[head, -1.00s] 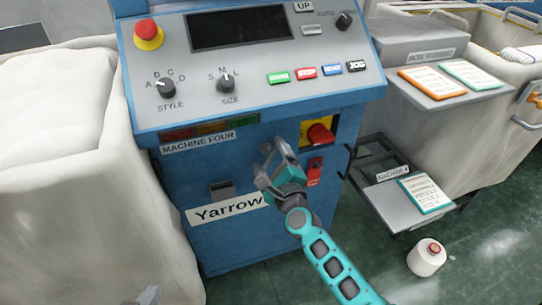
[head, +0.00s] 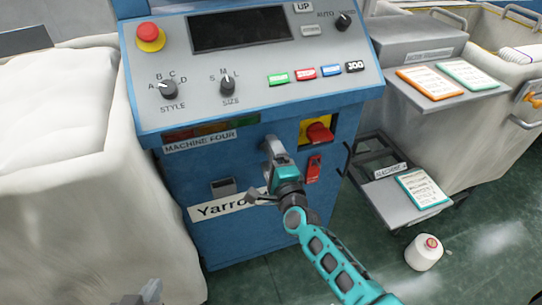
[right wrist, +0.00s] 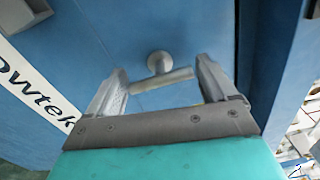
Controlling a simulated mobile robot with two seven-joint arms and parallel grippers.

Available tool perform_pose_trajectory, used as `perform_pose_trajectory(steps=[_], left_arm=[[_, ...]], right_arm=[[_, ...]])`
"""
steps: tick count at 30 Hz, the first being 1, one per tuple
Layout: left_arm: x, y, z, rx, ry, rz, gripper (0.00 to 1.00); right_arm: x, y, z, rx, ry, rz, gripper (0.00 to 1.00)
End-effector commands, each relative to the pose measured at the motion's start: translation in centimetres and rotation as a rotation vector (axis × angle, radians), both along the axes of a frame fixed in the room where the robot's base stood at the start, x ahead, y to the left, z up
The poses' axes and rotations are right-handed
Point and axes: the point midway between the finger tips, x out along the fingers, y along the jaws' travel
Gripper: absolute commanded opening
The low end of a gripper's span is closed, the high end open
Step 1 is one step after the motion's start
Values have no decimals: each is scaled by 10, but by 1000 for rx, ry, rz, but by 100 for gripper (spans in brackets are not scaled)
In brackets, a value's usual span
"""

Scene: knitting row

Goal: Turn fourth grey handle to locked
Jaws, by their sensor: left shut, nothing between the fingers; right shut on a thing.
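The grey handle (right wrist: 160,80) is a short bar on a round stem (right wrist: 158,62) on the blue front of the machine. In the right wrist view the bar runs nearly crosswise, slightly tilted, between the two fingers. My right gripper (head: 271,147) is shut on this bar, below the "MACHINE FOUR" label (head: 198,143); it also fills the right wrist view (right wrist: 161,76). In the head view the gripper hides the handle, and no locked marking can be made out. Only a grey tip of my left gripper (head: 149,292) shows at the bottom left edge, away from the machine.
A red switch on a yellow plate (head: 318,132) and a red lever (head: 313,169) sit just right of my right gripper. The control panel (head: 258,110) juts out above. A cart (head: 405,195) and a white cone (head: 424,253) stand at the right, a pale bin (head: 85,200) at the left.

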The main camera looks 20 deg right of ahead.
Motion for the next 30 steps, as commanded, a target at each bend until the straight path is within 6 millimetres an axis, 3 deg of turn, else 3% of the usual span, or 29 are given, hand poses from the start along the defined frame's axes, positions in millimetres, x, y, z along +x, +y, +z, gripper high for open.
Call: perform_pose_trajectory(steps=[10,11,15,23,30], left_arm=[[-1,1,-2,3,3,1,0],[-1,1,-2,4,3,0,0],[-1,2,-1,7,1,-2,0],[0,3,2,10,-4,-4,0],[1,3,8,11,-9,-4,0]], right_arm=[[-1,0,-2,-11,4,2,55],[-1,0,-2,-11,4,2,87],[-1,0,-2,-10,3,2,100],[-2,0,-1,-7,2,0,100],[-31,-1,-1,-7,5,2,100]])
